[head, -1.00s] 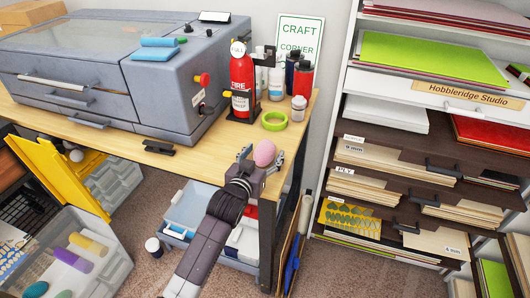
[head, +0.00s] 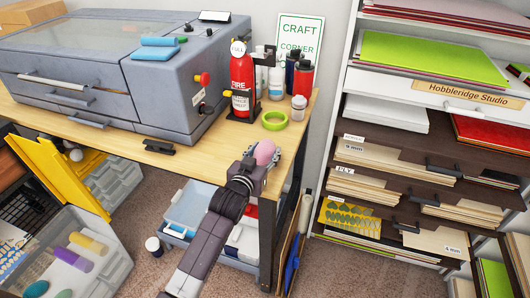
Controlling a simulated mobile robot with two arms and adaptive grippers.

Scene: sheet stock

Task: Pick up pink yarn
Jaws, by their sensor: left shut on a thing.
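The pink yarn (head: 264,153) is a small rounded pink ball near the right end of the wooden table (head: 212,153). My left gripper (head: 262,160) comes up from below and is shut on the pink yarn, with a finger on either side of it. Part of the ball is hidden by the gripper. I cannot tell whether the ball touches the table top. My right gripper does not show.
A green tape roll (head: 275,120) lies just behind the yarn. A red fire extinguisher (head: 242,85) and several bottles (head: 299,76) stand behind it. A large grey machine (head: 100,70) fills the table's left. A shelf unit (head: 345,135) stands right.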

